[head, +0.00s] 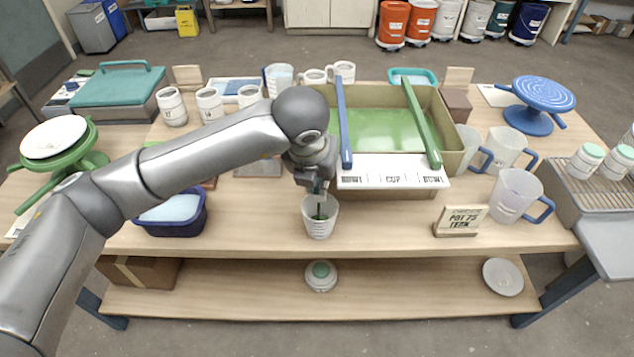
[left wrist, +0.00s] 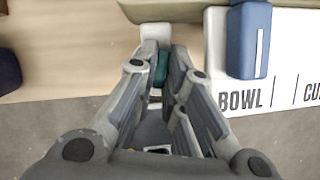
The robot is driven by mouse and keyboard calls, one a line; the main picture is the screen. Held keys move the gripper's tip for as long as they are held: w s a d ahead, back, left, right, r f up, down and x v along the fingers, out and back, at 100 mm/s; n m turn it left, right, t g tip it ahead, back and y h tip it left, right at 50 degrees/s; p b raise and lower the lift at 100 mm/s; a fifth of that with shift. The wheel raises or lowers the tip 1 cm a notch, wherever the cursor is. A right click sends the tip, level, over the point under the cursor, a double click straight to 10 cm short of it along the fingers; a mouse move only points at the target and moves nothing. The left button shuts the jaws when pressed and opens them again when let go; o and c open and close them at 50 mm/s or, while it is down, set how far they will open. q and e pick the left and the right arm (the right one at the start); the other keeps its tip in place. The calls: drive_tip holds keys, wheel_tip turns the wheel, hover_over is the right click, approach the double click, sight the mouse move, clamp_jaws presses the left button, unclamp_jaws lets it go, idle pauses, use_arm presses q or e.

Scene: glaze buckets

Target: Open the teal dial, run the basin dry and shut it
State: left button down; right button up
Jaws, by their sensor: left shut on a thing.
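The basin (head: 447,110) is a tan box at the back centre with a flat green surface inside. A blue bar (head: 343,120) and a green bar (head: 422,125) lie across it. My left gripper (head: 318,187) is at the basin's front left corner, above a white cup (head: 320,228). In the left wrist view, the teal dial (left wrist: 161,66) is between the fingertips of the gripper (left wrist: 160,74), which is shut on it. The spout is mostly hidden. A narrow green strip shows inside the cup; I cannot tell whether it is flowing glaze. My right gripper is not in view.
A label board (head: 392,171) reading bowl, cup, bowl is at the basin's front. A blue tub (head: 170,224) stands left of the cup; a small sign (head: 461,220) and clear jugs (head: 517,195) stand right. A lidded jar (head: 320,276) is on the lower shelf.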

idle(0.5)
use_arm(q)
drive_tip(key=c, duration=1.5)
unclamp_jaws()
